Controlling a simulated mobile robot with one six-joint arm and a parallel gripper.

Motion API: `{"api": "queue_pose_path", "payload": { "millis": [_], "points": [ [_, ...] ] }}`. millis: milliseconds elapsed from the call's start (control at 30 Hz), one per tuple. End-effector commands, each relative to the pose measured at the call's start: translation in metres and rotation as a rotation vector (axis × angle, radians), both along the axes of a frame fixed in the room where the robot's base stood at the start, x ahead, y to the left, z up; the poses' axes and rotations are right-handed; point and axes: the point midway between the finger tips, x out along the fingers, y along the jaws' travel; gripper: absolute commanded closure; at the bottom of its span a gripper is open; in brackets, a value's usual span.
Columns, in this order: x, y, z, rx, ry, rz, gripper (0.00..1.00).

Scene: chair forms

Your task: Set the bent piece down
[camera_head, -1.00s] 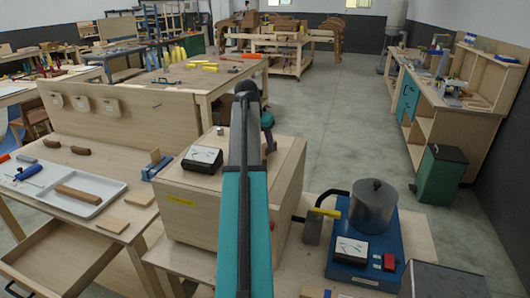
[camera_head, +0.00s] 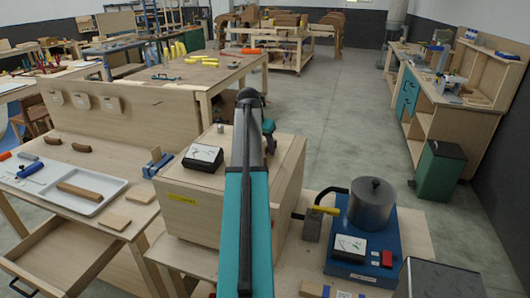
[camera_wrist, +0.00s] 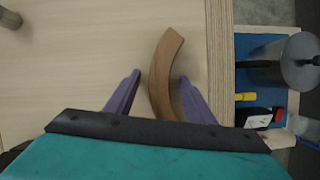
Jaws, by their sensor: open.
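The bent piece (camera_wrist: 164,66) is a curved brown wooden strip in the wrist view. It appears to lie on the pale wooden top (camera_wrist: 75,65) of the large box (camera_head: 190,225), near the edge facing the pot. My gripper (camera_wrist: 160,76) is open, with one purple finger on each side of the piece. A gap shows on the left; the right finger is very close, and I cannot tell whether it touches. In the head view my arm hides the bent piece and the fingers.
A dial meter (camera_head: 203,157) sits on the box top. At left, a bench holds a white tray (camera_head: 98,176). Open floor (camera_head: 345,130) lies beyond.

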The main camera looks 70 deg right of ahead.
Motion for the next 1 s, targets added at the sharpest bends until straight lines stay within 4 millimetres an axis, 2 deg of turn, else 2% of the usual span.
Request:
{"api": "queue_pose_path", "payload": {
  "millis": [67, 333, 767, 1000],
  "points": [
    [0.0, 0.0, 0.0, 0.0, 0.0, 0.0, 0.54],
    [0.0, 0.0, 0.0, 0.0, 0.0, 0.0, 1.0],
    [0.0, 0.0, 0.002, 0.0, 0.0, 0.0, 1.0],
    [0.0, -0.001, 0.013, -0.001, -0.001, 0.0, 1.0]
  ]
}}
